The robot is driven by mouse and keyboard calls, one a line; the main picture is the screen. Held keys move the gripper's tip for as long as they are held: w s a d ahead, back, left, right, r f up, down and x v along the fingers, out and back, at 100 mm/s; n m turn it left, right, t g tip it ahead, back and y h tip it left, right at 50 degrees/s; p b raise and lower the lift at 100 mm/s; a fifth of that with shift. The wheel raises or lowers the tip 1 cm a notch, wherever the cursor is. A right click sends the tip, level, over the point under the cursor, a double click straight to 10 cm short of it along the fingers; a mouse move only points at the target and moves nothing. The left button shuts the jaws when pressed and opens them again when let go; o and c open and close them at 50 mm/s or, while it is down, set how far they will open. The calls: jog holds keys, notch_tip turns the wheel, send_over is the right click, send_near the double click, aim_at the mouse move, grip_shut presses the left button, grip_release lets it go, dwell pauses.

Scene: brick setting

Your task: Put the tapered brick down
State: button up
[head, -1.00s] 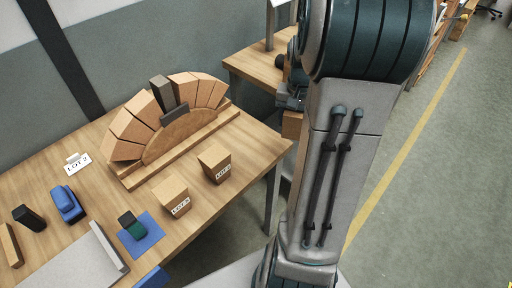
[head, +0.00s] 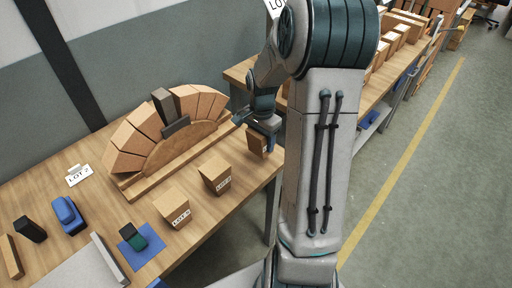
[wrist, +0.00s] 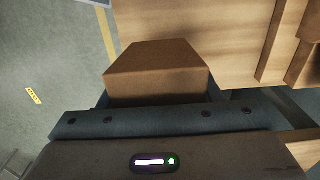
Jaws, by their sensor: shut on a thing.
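A tan tapered brick (head: 257,143) is held by my gripper (head: 264,127) at the right end of the near table. In the wrist view the brick (wrist: 158,62) sits between the fingers of my gripper (wrist: 160,97), its narrower edge pointing away. My gripper is shut on it. The bare wooden table top (head: 239,143) lies beside and below the brick. The wrist view shows table wood at upper right and floor at left, so the brick is close to the table's edge. I cannot tell whether it touches the table.
Two labelled tapered bricks (head: 215,174) (head: 174,208) stand on the table's front part. A blue mat (head: 140,246) and a blue tool (head: 68,215) lie left.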

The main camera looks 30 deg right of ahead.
aim_at(256, 149)
jog(key=shift+w+a+f, duration=0.5)
jog(key=shift+w+a, duration=0.1)
jog(key=shift+w, duration=0.05)
jog(key=shift+f, duration=2)
jog(key=shift+f, duration=0.1)
jog(key=shift+f, duration=0.15)
jog(key=o, duration=1.2)
jog(key=shift+c, duration=0.2)
jog(key=shift+r, duration=0.2)
